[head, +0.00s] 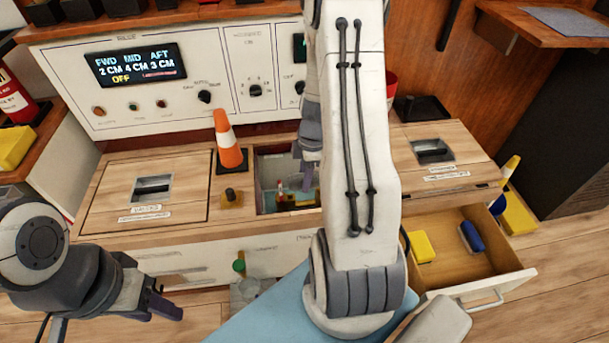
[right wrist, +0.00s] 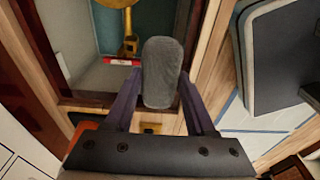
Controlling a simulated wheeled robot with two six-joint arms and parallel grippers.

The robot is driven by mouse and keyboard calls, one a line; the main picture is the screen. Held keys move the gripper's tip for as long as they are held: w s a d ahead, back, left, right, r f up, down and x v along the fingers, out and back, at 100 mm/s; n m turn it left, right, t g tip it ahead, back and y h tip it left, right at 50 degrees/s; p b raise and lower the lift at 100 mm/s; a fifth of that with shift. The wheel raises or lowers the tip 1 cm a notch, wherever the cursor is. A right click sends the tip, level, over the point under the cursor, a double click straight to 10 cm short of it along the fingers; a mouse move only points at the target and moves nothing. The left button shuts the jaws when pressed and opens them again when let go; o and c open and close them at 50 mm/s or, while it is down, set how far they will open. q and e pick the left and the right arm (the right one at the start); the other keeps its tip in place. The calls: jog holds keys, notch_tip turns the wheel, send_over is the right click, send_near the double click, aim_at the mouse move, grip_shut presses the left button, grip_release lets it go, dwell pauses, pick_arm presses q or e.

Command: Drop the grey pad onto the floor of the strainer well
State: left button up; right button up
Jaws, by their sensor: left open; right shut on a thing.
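The grey pad (right wrist: 162,72) is between the purple fingers of my right gripper (right wrist: 160,105), which is shut on it. In the right wrist view the pad shows over the edge of the open strainer well (right wrist: 92,76); its height above the floor cannot be told. The well also shows in the head view (head: 268,168), as a square opening in the wooden bench. There my right arm hides part of the well, and the pad cannot be made out. My left gripper (head: 112,312) is open and empty at the lower left, away from the well.
A brass fitting (right wrist: 130,44) and a red-and-white item (right wrist: 121,62) are inside the well. An orange cone (head: 228,140) stands left of the opening. A closed hatch (head: 118,181) lies further left. An open drawer (head: 465,275) at right holds a yellow block and a blue brush.

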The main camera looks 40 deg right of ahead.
pick_arm(q)
notch_tip(320, 180, down, 6)
jog(key=b, duration=0.5)
jog(key=shift+r, duration=0.2)
pick_arm(e)
notch_tip(320, 180, down, 6)
jog(key=shift+r, duration=0.1)
jog(key=o, duration=1.4)
jog(key=shift+r, duration=0.1)
jog(key=r+p, duration=0.1)
jog(key=r, duration=0.2)
jog(key=r+p, duration=0.2)
jog(key=r, duration=0.2)
jog(key=d+r+p, duration=0.1)
jog(key=r, duration=0.2)
jog(key=shift+s+r+p, duration=0.15)
jog(key=shift+s+p, duration=0.2)
jog(key=shift+p, duration=0.05)
pick_arm(q)
notch_tip(320, 180, up, 5)
jog(key=shift+f, duration=0.2)
